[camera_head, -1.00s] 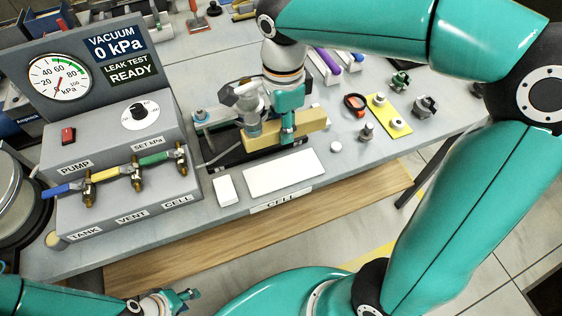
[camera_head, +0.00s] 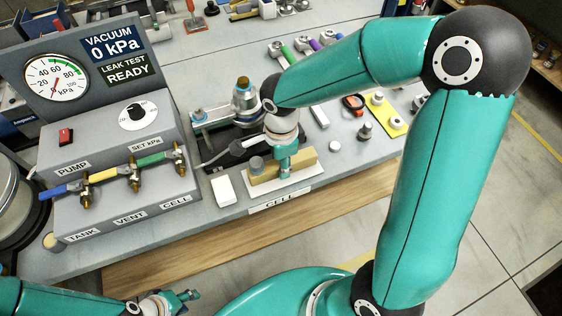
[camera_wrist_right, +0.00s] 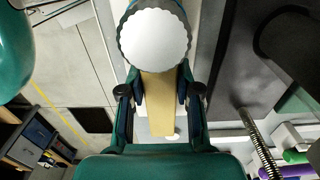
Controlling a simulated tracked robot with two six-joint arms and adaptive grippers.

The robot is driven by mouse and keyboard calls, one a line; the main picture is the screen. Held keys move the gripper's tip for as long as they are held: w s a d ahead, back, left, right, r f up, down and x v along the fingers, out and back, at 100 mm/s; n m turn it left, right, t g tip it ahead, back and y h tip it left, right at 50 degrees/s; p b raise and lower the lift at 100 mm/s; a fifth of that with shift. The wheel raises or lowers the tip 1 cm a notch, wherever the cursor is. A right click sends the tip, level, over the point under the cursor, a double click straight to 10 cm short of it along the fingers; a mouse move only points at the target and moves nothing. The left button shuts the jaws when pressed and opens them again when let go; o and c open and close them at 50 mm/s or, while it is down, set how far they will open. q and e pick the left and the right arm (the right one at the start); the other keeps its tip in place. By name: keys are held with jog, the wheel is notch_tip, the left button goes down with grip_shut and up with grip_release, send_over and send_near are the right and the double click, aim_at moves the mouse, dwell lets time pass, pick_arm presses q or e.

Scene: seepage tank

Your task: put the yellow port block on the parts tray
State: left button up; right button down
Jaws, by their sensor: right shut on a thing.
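My left gripper (camera_head: 184,298) is low at the left, away from the bench, apparently empty.
A small white block (camera_head: 223,190) lies just left of the tray. Behind is a dark fixture with a metal fitting (camera_head: 245,100). The grey valve console (camera_head: 120,200) stands left. A yellow plate with knobs (camera_head: 388,115) and a metal fitting (camera_head: 365,130) are right.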

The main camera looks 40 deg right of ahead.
jog(key=shift+f, duration=0.1)
jog(key=c, duration=0.8)
grip_release()
notch_tip(320, 180, up, 12)
dwell(0.3)
